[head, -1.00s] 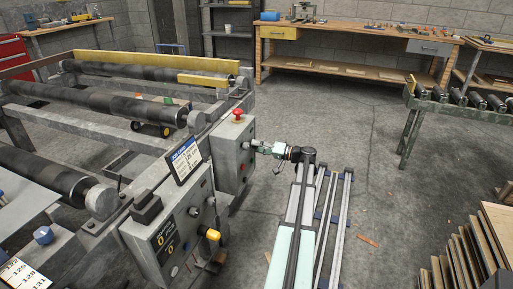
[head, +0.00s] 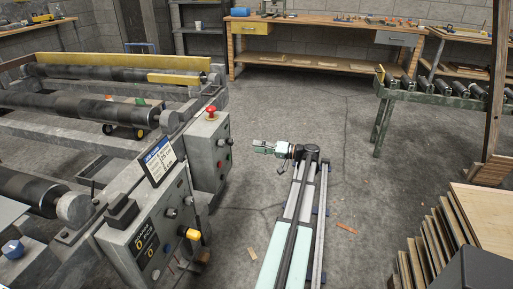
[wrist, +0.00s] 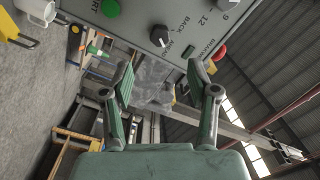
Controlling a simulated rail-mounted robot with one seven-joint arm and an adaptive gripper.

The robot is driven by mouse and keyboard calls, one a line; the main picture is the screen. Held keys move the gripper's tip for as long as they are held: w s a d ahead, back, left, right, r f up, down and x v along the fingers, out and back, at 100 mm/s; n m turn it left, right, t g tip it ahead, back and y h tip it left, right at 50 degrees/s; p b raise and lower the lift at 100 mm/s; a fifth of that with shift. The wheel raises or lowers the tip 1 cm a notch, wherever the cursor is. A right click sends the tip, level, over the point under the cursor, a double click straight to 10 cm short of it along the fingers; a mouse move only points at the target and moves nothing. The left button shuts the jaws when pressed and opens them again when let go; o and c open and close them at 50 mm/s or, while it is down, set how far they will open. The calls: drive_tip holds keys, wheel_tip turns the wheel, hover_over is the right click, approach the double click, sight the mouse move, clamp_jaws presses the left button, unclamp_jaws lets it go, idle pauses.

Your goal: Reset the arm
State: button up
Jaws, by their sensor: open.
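My gripper (head: 263,147) shows small in the head view at the far end of my arm, pointing left toward the grey control box (head: 209,150), with a gap of floor between them. In the wrist view my gripper (wrist: 159,75) has its two green fingers spread apart with nothing between them. Beyond the fingertips is the grey control panel (wrist: 170,25) with black knobs, a green button and part of a red button. The gripper does not appear to touch the panel.
The roller machine (head: 75,73) fills the left, with a yellow-handled lever (head: 188,233) on its front. Veneer stacks (head: 484,212) stand at the right. A roller conveyor (head: 440,92) and workbench (head: 330,38) are behind. Floor around my arm is clear except for small scraps.

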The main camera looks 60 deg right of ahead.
idle(0.3)
drive_tip(key=s+a+f+m+g+y, duration=0.15)
drive_tip(key=a+f+g, duration=0.65)
drive_tip(key=a+f, duration=0.85)
drive_tip(key=s+a+f+g+y, duration=0.15)
drive_tip(key=a+f+g, duration=0.55)
drive_tip(key=a+f, duration=0.95)
drive_tip(key=s+a+f+n+g, duration=0.1)
drive_tip(key=s+a+g, duration=0.25)
drive_tip(key=a, duration=0.55)
drive_tip(key=s+a+f+n+g, duration=0.1)
drive_tip(key=s+a+f+g, duration=0.2)
drive_tip(key=a, duration=0.7)
drive_tip(key=s+a+n+g+h, duration=0.8)
drive_tip(key=s+a, duration=0.7)
drive_tip(key=s, duration=0.3)
drive_tip(key=w+r+t+p, duration=0.2)
drive_tip(key=r+p, duration=0.6)
drive_tip(key=p, duration=0.4)
drive_tip(key=w+r+t+p, duration=0.2)
drive_tip(key=r+p, duration=0.5)
drive_tip(key=p, duration=0.6)
drive_tip(key=shift+w+d+r+t, duration=0.15)
drive_tip(key=shift+w+r+t, duration=0.15)
drive_tip(key=shift+t, duration=0.35)
